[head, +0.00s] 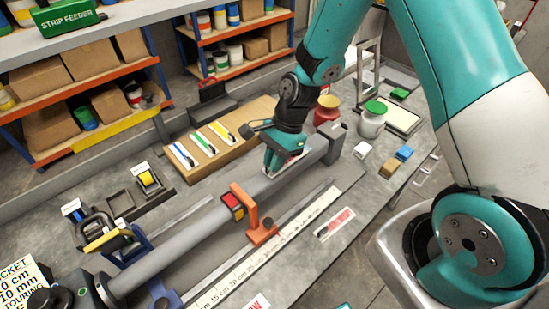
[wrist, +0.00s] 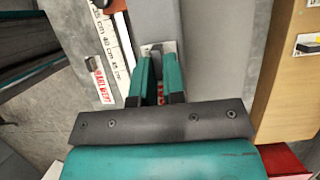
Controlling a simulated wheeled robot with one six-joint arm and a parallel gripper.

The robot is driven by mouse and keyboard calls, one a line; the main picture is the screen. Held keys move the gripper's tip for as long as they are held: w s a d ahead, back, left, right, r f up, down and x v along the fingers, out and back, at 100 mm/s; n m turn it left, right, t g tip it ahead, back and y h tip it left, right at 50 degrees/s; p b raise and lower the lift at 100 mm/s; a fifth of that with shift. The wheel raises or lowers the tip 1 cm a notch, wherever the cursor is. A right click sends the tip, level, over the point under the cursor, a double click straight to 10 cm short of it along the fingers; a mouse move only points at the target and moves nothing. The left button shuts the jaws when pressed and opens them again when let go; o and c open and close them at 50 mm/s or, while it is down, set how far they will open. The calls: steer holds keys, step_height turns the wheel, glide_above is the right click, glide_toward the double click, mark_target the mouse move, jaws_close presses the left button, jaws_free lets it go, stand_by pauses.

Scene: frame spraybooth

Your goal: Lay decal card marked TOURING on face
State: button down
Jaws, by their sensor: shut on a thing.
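My gripper (head: 283,168) is low over the far part of a long grey tube (head: 185,235), which lies along the bench. In the wrist view its fingers (wrist: 158,58) are shut on a small white-and-red card (wrist: 160,47), mostly hidden between them. The card is at the grey flat face (wrist: 156,20); I cannot tell whether it touches it. Its wording is not readable. A ticket (head: 22,285) at the lower left reads TOURING, with 10 cm and 10 mm lines partly cut off.
A ruler strip (head: 270,255) runs beside the tube. Other red-and-white cards (head: 335,223) lie on the bench. A wooden board (head: 190,160) with coloured strips stands behind. Jars (head: 372,120) and small blocks (head: 390,167) stand at the right.

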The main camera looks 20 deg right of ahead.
steer(key=shift+f, duration=0.2)
stand_by(0.5)
steer(key=c, duration=0.6)
jaws_free()
steer(key=shift+c, duration=0.2)
steer(key=shift+r, duration=0.2)
steer(key=shift+r+p, duration=2.9)
steer(key=shift+p, duration=0.05)
